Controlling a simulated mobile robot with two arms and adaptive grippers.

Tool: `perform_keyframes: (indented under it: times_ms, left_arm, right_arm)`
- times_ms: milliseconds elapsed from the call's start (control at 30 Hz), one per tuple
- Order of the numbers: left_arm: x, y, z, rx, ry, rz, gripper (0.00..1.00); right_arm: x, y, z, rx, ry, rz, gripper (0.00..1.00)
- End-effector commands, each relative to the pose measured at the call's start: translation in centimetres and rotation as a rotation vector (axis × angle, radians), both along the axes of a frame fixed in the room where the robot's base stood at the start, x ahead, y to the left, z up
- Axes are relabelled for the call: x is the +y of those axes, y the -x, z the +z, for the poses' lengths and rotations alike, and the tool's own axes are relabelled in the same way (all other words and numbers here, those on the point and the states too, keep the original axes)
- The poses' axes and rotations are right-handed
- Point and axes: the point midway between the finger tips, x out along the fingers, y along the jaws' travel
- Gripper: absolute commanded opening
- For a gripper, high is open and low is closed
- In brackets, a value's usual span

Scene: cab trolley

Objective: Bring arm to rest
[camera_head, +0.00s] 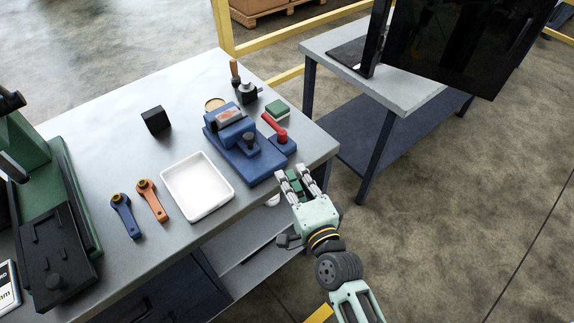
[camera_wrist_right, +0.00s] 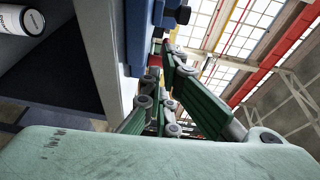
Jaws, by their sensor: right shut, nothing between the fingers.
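My right gripper (camera_head: 292,181) is in the head view, just off the front right edge of the workbench (camera_head: 90,120). It is close to the blue vise-like fixture (camera_head: 240,150), with its fingers pointing toward the bench. Its fingers are shut and hold nothing. In the right wrist view the green-and-grey finger links (camera_wrist_right: 185,100) show, with part of the blue fixture (camera_wrist_right: 137,35) and the bench edge to their left. My left gripper is in neither view.
On the bench are a white tray (camera_head: 198,187), a blue lever (camera_head: 124,214), an orange lever (camera_head: 152,200), a black block (camera_head: 156,120) and a green machine (camera_head: 65,190). A second table (camera_head: 400,92) with a monitor (camera_head: 465,40) stands behind right. The floor (camera_head: 460,210) at right is clear.

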Motion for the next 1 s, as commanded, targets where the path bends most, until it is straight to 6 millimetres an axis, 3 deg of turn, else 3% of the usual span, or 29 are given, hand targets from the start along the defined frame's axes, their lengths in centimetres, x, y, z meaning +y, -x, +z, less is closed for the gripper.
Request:
perform_keyframes:
  times_ms: [200,433,567,667,767,867,1000]
  left_arm:
    - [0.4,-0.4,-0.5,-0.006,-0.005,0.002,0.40]
    - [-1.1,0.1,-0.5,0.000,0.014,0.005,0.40]
    - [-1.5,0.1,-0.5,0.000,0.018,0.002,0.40]
    - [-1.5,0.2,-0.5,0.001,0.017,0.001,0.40]
    - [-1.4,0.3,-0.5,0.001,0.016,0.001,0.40]
    - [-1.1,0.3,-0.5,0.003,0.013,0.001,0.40]
    - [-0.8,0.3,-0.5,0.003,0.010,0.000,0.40]
  right_arm:
    - [-0.8,2.3,0.0,0.000,0.001,0.000,0.00]
    - [-0.8,2.6,0.1,0.001,0.003,0.001,0.00]
    - [-0.8,2.8,-2.7,0.036,0.066,0.011,0.00]
    - [-0.9,3.5,-8.1,0.100,0.195,0.038,0.00]
    - [-1.5,5.2,-15.2,0.186,0.375,0.087,0.00]
    - [-2.7,7.9,-22.4,0.276,0.558,0.158,0.00]
    - [-5.2,13.0,-31.6,0.398,0.799,0.285,0.00]
